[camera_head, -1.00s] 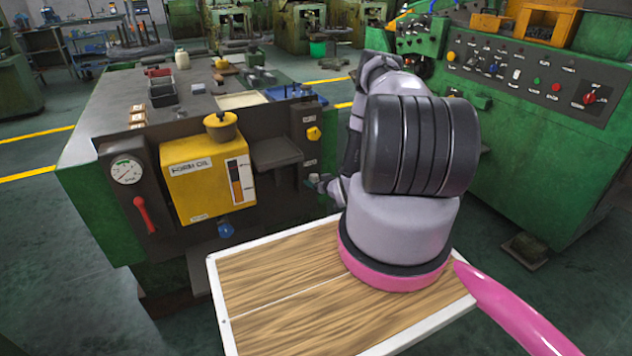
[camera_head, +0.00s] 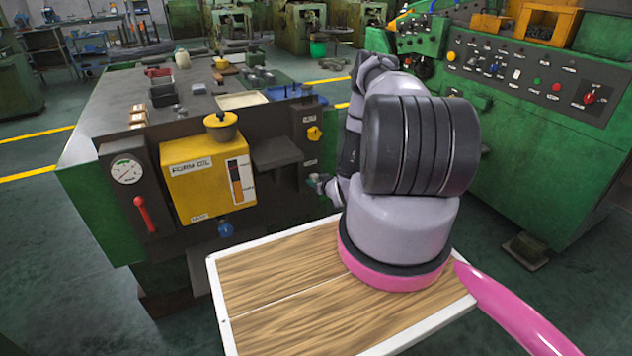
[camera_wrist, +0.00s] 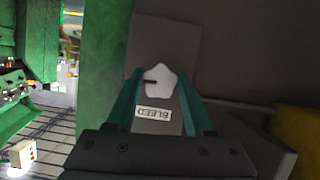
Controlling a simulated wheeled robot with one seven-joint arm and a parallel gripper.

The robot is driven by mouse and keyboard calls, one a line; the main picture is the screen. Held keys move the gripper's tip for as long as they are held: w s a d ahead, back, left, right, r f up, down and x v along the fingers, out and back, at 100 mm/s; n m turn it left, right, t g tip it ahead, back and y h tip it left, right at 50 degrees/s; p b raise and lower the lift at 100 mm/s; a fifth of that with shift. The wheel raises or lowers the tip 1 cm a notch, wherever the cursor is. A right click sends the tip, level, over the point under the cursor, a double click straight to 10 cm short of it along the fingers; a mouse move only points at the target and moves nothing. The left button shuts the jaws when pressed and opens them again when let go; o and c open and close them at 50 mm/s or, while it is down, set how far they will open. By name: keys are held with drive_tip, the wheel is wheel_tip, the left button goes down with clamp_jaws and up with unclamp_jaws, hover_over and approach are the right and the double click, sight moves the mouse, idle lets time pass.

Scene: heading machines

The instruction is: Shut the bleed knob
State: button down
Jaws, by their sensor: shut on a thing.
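The bleed knob (camera_wrist: 158,83) is a pale, lobed knob on a dark panel in the wrist view. A dark mark shows at its left side. A white BLEED label (camera_wrist: 154,113) lies just below it, upside down in this view. My gripper (camera_wrist: 160,90) has its two teal fingers on either side of the knob and is shut on it. In the head view my gripper (camera_head: 317,183) is at the right end of the machine's front panel, below the yellow knob. There the bleed knob is too small and covered to make out clearly.
A yellow oil tank (camera_head: 208,180) with a sight gauge, a red lever (camera_head: 145,213), a dial (camera_head: 126,170) and a yellow knob (camera_head: 314,133) are on the same front. A dark shelf (camera_head: 277,153) juts out left of my gripper. A green control cabinet (camera_head: 530,130) stands to the right.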

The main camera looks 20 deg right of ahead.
drive_tip(key=n+h, duration=0.2)
drive_tip(key=shift+a+n, duration=0.1)
drive_tip(key=shift+n, duration=0.3)
drive_tip(key=n+h, duration=0.1)
drive_tip(key=n, duration=0.2)
drive_tip(key=shift+f+t+h, duration=0.1)
drive_tip(key=shift+t+h, duration=0.3)
drive_tip(key=n+t+h, duration=0.1)
drive_tip(key=n, duration=0.2)
drive_tip(key=shift+a+n+h, duration=0.1)
drive_tip(key=shift+n+h, duration=0.2)
drive_tip(key=shift+n, duration=0.1)
drive_tip(key=shift+n+t+h, duration=0.5)
drive_tip(key=shift+n+t, duration=0.2)
drive_tip(key=shift+n, duration=0.9)
drive_tip(key=shift+c, duration=1.4)
unclamp_jaws()
drive_tip(key=shift+s, duration=0.1)
